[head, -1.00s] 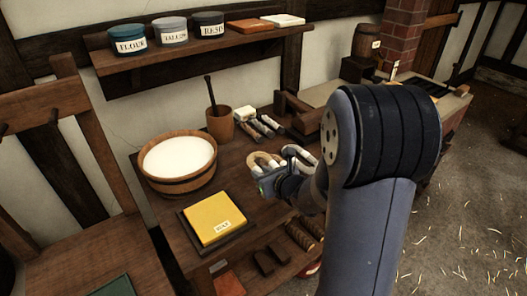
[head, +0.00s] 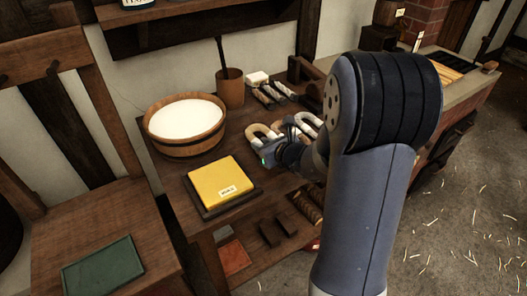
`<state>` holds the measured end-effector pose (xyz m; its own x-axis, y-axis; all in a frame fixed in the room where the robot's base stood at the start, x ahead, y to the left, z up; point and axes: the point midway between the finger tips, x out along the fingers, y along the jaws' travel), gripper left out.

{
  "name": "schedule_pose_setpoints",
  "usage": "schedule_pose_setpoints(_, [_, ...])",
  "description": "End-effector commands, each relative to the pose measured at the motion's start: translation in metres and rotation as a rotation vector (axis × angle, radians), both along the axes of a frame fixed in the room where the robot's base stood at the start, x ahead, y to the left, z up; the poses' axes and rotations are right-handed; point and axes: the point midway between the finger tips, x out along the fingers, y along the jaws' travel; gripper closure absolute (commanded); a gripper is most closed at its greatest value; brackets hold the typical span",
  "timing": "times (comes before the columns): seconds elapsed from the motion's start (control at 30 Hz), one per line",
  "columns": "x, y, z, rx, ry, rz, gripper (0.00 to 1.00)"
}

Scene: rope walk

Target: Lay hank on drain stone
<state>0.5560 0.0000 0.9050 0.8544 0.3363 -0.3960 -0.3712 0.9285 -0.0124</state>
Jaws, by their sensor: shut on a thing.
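My gripper (head: 277,144) is over the workbench, left of my arm's dark wrist. It is shut on a tan looped hank (head: 258,129), whose loop shows just beyond the fingers. The fingertips are partly hidden by the gripper body. A paler looped hank (head: 307,119) lies to the right, partly behind my gripper and arm. I cannot pick out the drain stone for certain. A pale stone-like top (head: 475,88) stands at the far right, partly hidden by my arm.
A wooden tub (head: 187,147) of white contents stands at the bench's left. In front is a yellow block (head: 222,181) on a dark board. A wooden mortar (head: 231,95) and several dark-handled tools (head: 270,94) are behind. A green book (head: 98,264) lies lower left.

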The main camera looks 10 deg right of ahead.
Motion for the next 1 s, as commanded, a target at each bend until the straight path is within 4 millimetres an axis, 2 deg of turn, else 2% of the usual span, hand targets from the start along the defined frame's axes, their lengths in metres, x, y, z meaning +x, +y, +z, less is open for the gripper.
schedule_pose_setpoints(0.03, [0.0, 0.0, -0.011, 0.002, 0.005, 0.001, 1.0])
schedule_pose_setpoints(0.13, [0.0, 0.0, -0.021, 0.001, 0.003, 0.0, 1.0])
schedule_pose_setpoints(0.57, [0.0, 0.0, -0.026, 0.0, 0.0, 0.0, 1.0])
schedule_pose_setpoints(0.6, [0.0, 0.0, -0.025, 0.0, 0.0, 0.0, 0.77])
schedule_pose_setpoints(0.83, [0.0, 0.0, -0.024, 0.0, 0.001, 0.0, 0.58])
schedule_pose_setpoints(1.0, [0.0, 0.0, -0.024, 0.0, 0.0, 0.0, 0.57])
